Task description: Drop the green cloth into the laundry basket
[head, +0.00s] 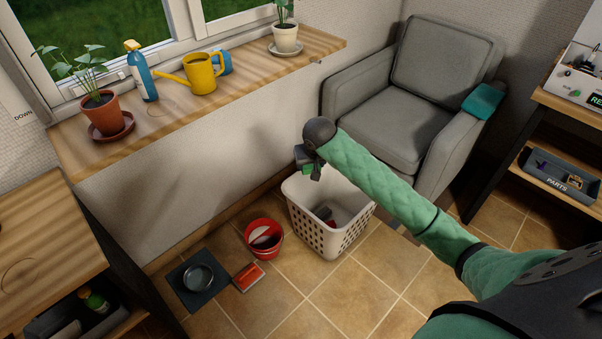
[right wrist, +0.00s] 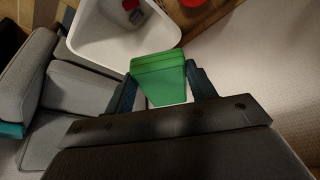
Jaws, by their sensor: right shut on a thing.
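My right gripper (head: 308,166) is above the back left part of the white laundry basket (head: 342,240). It is shut on the green cloth (right wrist: 160,80), which shows as a folded block between the fingers in the right wrist view. In the head view only a small green patch of the cloth (head: 305,169) shows by the fingers. The basket's rim (right wrist: 75,45) lies beyond the cloth in the wrist view. Some dark and red items (head: 325,214) lie inside the basket. My left gripper is not in view.
A red bucket (head: 264,240), a red box (head: 249,276) and a dark mat with a round dish (head: 198,277) are on the floor left of the basket. A grey armchair (head: 385,130) with a teal cloth (head: 483,101) on its arm stands behind. The windowsill (head: 240,85) is at left.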

